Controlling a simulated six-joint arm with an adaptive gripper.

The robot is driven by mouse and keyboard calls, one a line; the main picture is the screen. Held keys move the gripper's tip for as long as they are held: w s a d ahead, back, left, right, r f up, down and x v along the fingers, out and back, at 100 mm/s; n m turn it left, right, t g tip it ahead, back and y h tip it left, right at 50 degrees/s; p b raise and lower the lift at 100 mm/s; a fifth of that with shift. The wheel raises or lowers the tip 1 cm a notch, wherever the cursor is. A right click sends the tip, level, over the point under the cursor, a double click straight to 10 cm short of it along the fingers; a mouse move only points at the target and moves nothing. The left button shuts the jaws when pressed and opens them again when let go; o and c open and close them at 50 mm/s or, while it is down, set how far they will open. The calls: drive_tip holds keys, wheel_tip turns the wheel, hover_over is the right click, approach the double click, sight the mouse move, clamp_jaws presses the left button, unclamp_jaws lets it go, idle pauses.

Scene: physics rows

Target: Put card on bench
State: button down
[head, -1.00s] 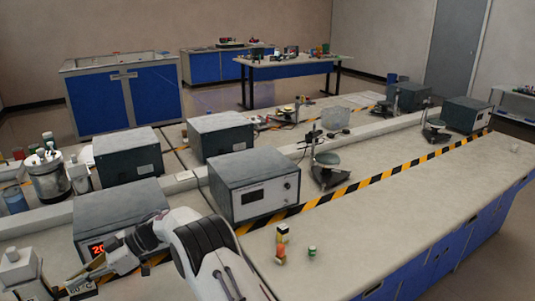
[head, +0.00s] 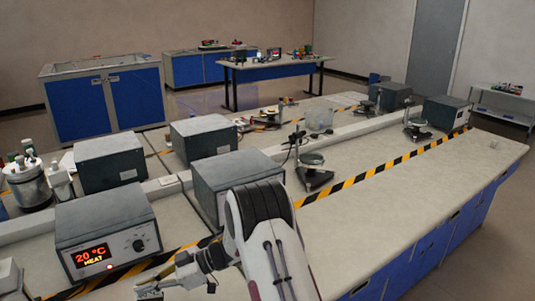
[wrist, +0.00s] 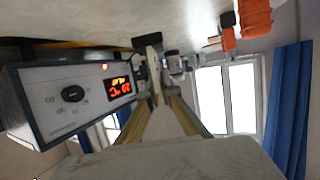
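My gripper (head: 150,290) is at the bottom of the head view, low in front of the box with the red display. In the wrist view its fingers (wrist: 157,97) come together on a thin pale piece seen nearly edge-on, which looks like the card (wrist: 154,58). The card's face cannot be read there, and I cannot make it out clearly in the head view. The bench (head: 400,185) is a long pale worktop with blue drawers. I cannot tell whether the card touches it.
A grey box with a red display (head: 108,230) stands close by the gripper. Another grey box (head: 210,180) is partly behind my arm. A black-yellow striped strip (head: 370,175) runs along the bench. The bench top to the right is largely clear.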

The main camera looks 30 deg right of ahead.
drive_tip(key=s+d+m+t+h, duration=0.2)
drive_tip(key=s+d+m+t, duration=0.15)
drive_tip(key=d, duration=0.45)
drive_tip(key=w+d+r+m+t+h, duration=0.25)
drive_tip(key=d+r+m+h, duration=0.2)
drive_tip(key=d, duration=0.45)
drive_tip(key=w+d+r+m+t+h, duration=0.1)
drive_tip(key=w+d+r+m+h, duration=0.35)
drive_tip(key=d, duration=0.45)
drive_tip(key=w+d+r+m+t+h, duration=0.1)
drive_tip(key=w+d+r+m+h, duration=0.1)
drive_tip(key=d+m+h, duration=0.6)
drive_tip(key=shift+s+d+m+g+h, duration=2.05)
drive_tip(key=shift+s+d+h, duration=0.55)
drive_tip(key=shift+d, duration=1)
drive_tip(key=s+f+m+g+h, duration=0.1)
drive_tip(key=s+f+m+g, duration=0.1)
drive_tip(key=s+g, duration=0.1)
drive_tip(key=s+f+m+g+h, duration=0.1)
drive_tip(key=s+f+m+g, duration=0.1)
drive_tip(key=s, duration=0.4)
drive_tip(key=s+a+f+m+g+h, duration=0.1)
drive_tip(key=s+m+g, duration=0.2)
drive_tip(key=s, duration=0.2)
drive_tip(key=shift+f+g, duration=0.35)
drive_tip(key=shift+f, duration=0.05)
